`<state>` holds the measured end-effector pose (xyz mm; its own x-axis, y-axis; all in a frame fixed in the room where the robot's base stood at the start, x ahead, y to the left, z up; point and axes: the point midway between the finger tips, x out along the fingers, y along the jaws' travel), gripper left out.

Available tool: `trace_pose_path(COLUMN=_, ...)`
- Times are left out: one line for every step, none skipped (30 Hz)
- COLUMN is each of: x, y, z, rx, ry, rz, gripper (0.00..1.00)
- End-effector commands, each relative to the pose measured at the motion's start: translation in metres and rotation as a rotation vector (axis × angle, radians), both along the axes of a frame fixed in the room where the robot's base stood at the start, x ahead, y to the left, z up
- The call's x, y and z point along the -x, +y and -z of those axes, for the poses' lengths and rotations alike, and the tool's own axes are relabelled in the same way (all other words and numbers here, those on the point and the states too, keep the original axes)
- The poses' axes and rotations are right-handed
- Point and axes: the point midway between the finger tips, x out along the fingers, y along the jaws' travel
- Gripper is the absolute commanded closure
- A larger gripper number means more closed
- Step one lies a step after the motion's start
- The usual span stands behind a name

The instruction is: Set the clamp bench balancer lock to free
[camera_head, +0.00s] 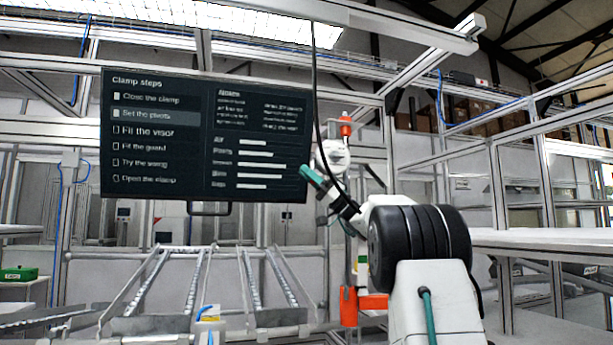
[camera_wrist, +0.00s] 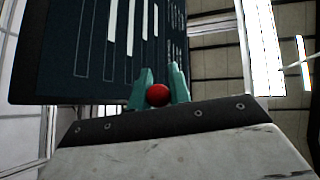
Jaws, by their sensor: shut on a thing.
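In the wrist view, the two teal fingers of my gripper (camera_wrist: 160,88) are closed on a small red ball-shaped knob (camera_wrist: 158,95). Only its near side shows between them. In the head view, my gripper (camera_head: 311,177) is raised in front of the right edge of the screen, beside a white round housing (camera_head: 333,155) with an orange-red part on top. The housing looks like the balancer, partly behind my wrist. The red knob cannot be made out in the head view. Any lock marking is too small to read.
A dark screen (camera_head: 205,190) listing clamp steps hangs left of my gripper. A black cable (camera_head: 315,90) runs down from the overhead rail close to my wrist. Sloped metal rails (camera_head: 150,285) stand below. Orange-red parts (camera_head: 349,306) sit low, beside my arm.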

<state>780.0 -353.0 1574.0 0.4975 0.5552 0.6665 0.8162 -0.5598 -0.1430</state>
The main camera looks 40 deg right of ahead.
Motion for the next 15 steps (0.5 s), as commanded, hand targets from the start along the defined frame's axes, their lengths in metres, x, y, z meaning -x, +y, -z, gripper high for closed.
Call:
trace_pose_path(x=0.0009, y=-0.0002, z=-0.0023, rx=-0.001, ry=-0.003, rz=0.002, gripper=1.00)
trace_pose_path(x=0.0008, y=-0.0001, z=-0.0025, rx=-0.001, ry=-0.003, rz=0.002, gripper=1.00)
trace_pose_path(x=0.0009, y=0.0000, z=-0.0026, rx=-0.001, ry=-0.003, rz=0.002, gripper=0.72)
trace_pose_path(x=0.0009, y=0.0002, z=-0.0026, rx=-0.001, ry=-0.003, rz=0.002, gripper=0.64)
trace_pose_path(x=0.0008, y=0.0004, z=-0.0025, rx=-0.001, ry=-0.003, rz=0.001, gripper=0.59)
trace_pose_path(x=0.0006, y=0.0006, z=-0.0022, rx=0.000, ry=-0.003, rz=0.001, gripper=0.59)
trace_pose_path(x=0.0005, y=0.0009, z=-0.0020, rx=-0.001, ry=-0.002, rz=0.000, gripper=0.59)
trace_pose_path(x=0.0003, y=0.0010, z=-0.0019, rx=-0.001, ry=-0.002, rz=0.000, gripper=0.59)
trace_pose_path(x=0.0002, y=0.0012, z=-0.0017, rx=-0.001, ry=-0.001, rz=-0.001, gripper=0.59)
trace_pose_path(x=0.0002, y=0.0013, z=-0.0017, rx=-0.001, ry=-0.001, rz=-0.001, gripper=0.59)
trace_pose_path(x=0.0001, y=0.0013, z=-0.0016, rx=-0.001, ry=-0.001, rz=-0.001, gripper=0.59)
trace_pose_path(x=0.0001, y=0.0013, z=-0.0014, rx=-0.001, ry=-0.001, rz=-0.001, gripper=0.59)
trace_pose_path(x=0.0003, y=0.0009, z=-0.0009, rx=-0.001, ry=-0.001, rz=-0.001, gripper=0.59)
trace_pose_path(x=0.0007, y=0.0002, z=-0.0001, rx=-0.001, ry=-0.001, rz=-0.001, gripper=0.59)
trace_pose_path(x=0.0019, y=-0.0016, z=0.0018, rx=-0.001, ry=-0.001, rz=0.000, gripper=0.59)
